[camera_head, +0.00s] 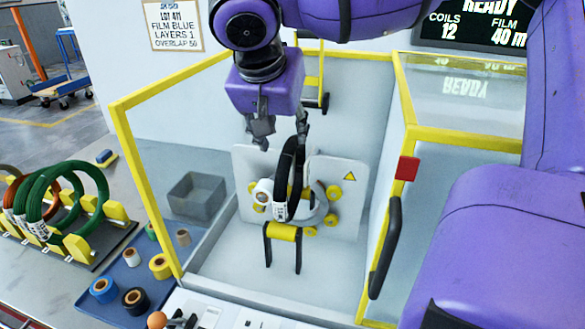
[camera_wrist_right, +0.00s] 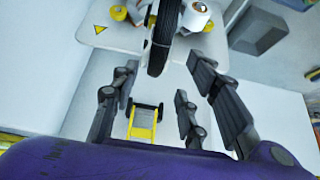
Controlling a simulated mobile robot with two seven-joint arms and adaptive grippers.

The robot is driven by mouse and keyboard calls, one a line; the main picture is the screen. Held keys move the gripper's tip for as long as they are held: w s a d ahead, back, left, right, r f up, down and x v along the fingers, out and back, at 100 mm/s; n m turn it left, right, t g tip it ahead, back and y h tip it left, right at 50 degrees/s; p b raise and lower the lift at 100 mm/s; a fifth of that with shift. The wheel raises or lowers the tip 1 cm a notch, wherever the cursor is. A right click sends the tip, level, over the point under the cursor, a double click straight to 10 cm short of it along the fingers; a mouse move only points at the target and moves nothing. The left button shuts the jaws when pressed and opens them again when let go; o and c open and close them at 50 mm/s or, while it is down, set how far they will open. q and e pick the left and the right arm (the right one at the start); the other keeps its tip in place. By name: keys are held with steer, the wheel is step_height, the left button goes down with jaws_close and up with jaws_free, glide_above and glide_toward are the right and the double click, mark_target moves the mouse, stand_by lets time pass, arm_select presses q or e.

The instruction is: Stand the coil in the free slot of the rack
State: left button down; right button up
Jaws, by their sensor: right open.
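The black coil (camera_head: 287,182) stands upright in the wrapping machine, in front of its white plate (camera_head: 345,183). It has a white label low on its side. My right gripper (camera_head: 282,132) is open just above the coil's top, with a finger to either side. In the right wrist view the black coil (camera_wrist_right: 166,34) is edge-on ahead of the spread fingers (camera_wrist_right: 162,82); I cannot tell whether they touch it. The rack (camera_head: 118,211) is at the left, with yellow holders and several upright green and reddish coils (camera_head: 75,187). I cannot tell clearly which slot is free. My left gripper is not in view.
A yellow-framed clear guard (camera_head: 135,165) stands between machine and rack. A door edge with a black handle (camera_head: 386,245) is at the right. A blue mat (camera_head: 125,280) holds several film rolls.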

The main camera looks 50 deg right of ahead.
mark_target(290, 141)
steer(key=x, duration=0.6)
steer(key=shift+s+d+r, duration=0.1)
steer(key=shift+d, duration=0.2)
jaws_close()
steer(key=shift+r, duration=0.1)
